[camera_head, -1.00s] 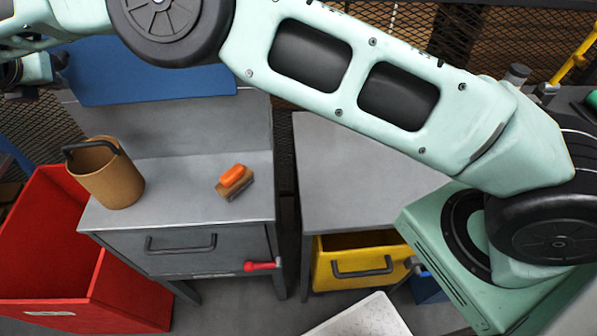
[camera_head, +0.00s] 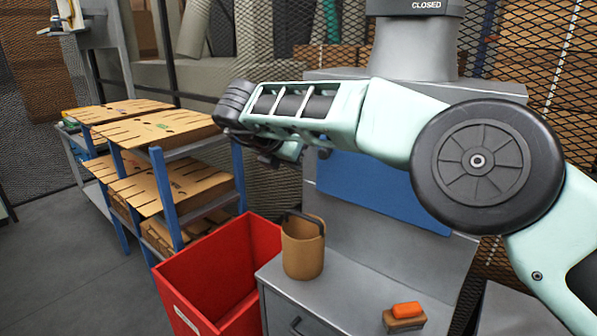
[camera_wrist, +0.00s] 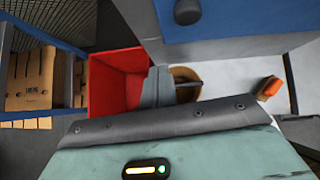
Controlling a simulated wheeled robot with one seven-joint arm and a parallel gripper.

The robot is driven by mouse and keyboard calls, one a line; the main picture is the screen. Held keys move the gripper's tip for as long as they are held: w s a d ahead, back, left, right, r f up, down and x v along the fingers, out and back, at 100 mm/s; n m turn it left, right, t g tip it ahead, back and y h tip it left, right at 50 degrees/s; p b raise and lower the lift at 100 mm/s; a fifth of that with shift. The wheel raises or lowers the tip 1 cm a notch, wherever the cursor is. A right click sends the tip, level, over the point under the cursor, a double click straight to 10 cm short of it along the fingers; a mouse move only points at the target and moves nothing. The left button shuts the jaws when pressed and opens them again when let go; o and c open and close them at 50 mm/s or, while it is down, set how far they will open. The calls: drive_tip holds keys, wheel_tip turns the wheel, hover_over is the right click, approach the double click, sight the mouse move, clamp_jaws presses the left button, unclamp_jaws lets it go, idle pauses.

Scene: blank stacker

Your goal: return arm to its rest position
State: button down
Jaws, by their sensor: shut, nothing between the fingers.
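My arm reaches across the head view from the right, its far end over the area in front of the blue panel. My gripper (camera_wrist: 158,88) shows in the wrist view as grey fingers closed together with nothing between them. It is above the space between the red bin and the brown bucket, touching neither as far as I can tell. In the head view the fingers are hard to make out behind the wrist end of the arm.
A red bin (camera_head: 180,281) stands left of a grey cabinet. On the cabinet are a brown bucket (camera_head: 303,255) and an orange-topped brush (camera_head: 406,311). A blue panel (camera_head: 385,190) is behind. A rack (camera_head: 166,196) with cardboard sheets stands at left; grey floor before it is clear.

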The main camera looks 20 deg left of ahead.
drive_tip(key=s+a+r+n+t+y, duration=0.1)
drive_tip(key=a+r+n+t+y, duration=0.15)
drive_tip(key=r+n, duration=0.5)
drive_tip(key=s+a+r+n+t+y, duration=0.2)
drive_tip(key=r+n+t+y, duration=0.15)
drive_tip(key=r+n, duration=0.35)
drive_tip(key=s+d+n+g+y, duration=0.1)
drive_tip(key=s+n+g+y, duration=0.3)
drive_tip(key=s+n+y, duration=0.7)
drive_tip(key=s+d+f+n+g+h, duration=0.3)
drive_tip(key=s+d+f+n, duration=0.4)
drive_tip(key=d, duration=0.5)
drive_tip(key=s+d+f+n+g+h, duration=0.4)
drive_tip(key=s+d+f+n+h, duration=0.2)
drive_tip(key=d, duration=0.6)
drive_tip(key=s+d+f+n+g+h, duration=0.3)
drive_tip(key=s+d+f+n+h, duration=0.2)
drive_tip(key=s+d+f+n, duration=0.3)
drive_tip(key=s+d+f, duration=0.1)
drive_tip(key=s+d, duration=0.1)
drive_tip(key=d, duration=0.2)
drive_tip(key=shift+d+f+g+b, duration=0.15)
drive_tip(key=shift+d+g+b, duration=0.15)
drive_tip(key=shift+b, duration=0.05)
drive_tip(key=shift+n, duration=0.25)
